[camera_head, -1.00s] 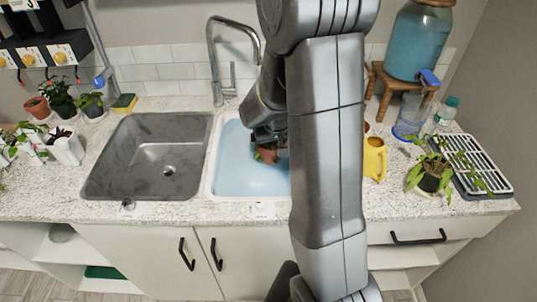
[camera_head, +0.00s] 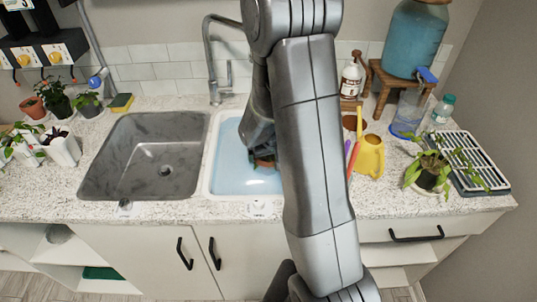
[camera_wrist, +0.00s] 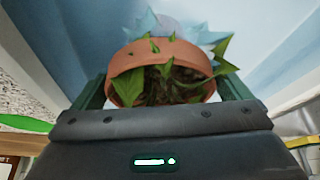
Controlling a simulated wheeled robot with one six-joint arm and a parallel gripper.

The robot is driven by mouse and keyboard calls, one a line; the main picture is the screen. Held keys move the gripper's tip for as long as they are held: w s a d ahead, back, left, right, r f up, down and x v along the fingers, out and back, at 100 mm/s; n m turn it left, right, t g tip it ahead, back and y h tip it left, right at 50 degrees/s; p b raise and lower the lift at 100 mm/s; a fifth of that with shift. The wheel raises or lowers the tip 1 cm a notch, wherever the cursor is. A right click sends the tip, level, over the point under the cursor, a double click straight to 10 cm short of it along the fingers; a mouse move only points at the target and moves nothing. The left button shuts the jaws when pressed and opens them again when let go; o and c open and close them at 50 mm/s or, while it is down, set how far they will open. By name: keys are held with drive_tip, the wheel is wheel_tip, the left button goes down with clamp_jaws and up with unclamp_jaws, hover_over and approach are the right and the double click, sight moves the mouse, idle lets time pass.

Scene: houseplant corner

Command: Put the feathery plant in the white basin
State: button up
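The white basin (camera_head: 211,176) is set in the counter right of the grey sink, with a pale blue inside. My gripper (camera_head: 262,155) reaches down into the basin area, partly hidden by my arm. A plant in a terracotta pot (camera_wrist: 188,52) sits between my two dark green fingers in the wrist view, which appear to touch its sides. Green pointed leaves (camera_wrist: 224,52) show around its rim; I cannot tell that they are feathery. In the head view the pot (camera_head: 264,163) is low over or in the basin; whether it touches the bottom is unclear.
The grey sink (camera_head: 163,120) is empty. Several potted plants stand at the back left and left. A yellow watering can (camera_head: 370,157), a leafy plant (camera_head: 428,177), a drying rack (camera_head: 475,165) and a bottle (camera_head: 443,109) stand to the right.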

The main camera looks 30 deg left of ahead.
drive_tip(key=shift+r, duration=0.4)
drive_tip(key=v, duration=1.1)
drive_tip(key=shift+r, duration=0.25)
drive_tip(key=shift+d+f, duration=0.1)
idle(0.7)
